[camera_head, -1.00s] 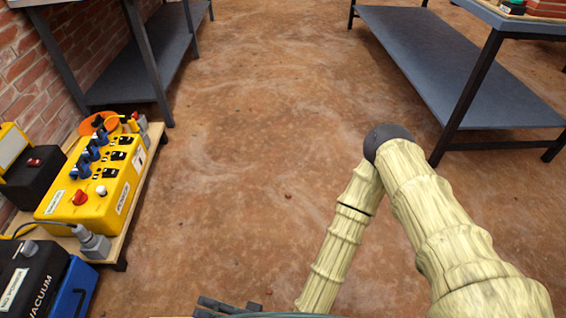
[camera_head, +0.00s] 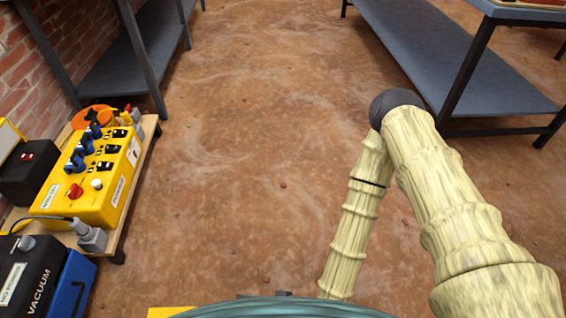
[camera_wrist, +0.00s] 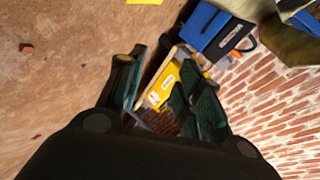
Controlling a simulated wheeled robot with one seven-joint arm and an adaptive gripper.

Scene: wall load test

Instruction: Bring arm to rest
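My arm shows in the head view as pale, wood-textured links. They rise from the lower right to a dark elbow joint, then bend down toward the bottom edge. My gripper (camera_wrist: 158,82) is seen in the wrist view with its two dark green fingers spread apart. Nothing is held between them; a yellow control box is visible in the background through the gap. In the head view the gripper is mostly hidden at the bottom edge behind a teal curved rim.
The yellow control box (camera_head: 90,180) and a black-and-blue vacuum unit (camera_head: 45,280) stand along the brick wall (camera_head: 38,65) at left. A grey shelf table (camera_head: 450,55) stands at right, beyond the elbow. The brown floor (camera_head: 230,150) between is clear.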

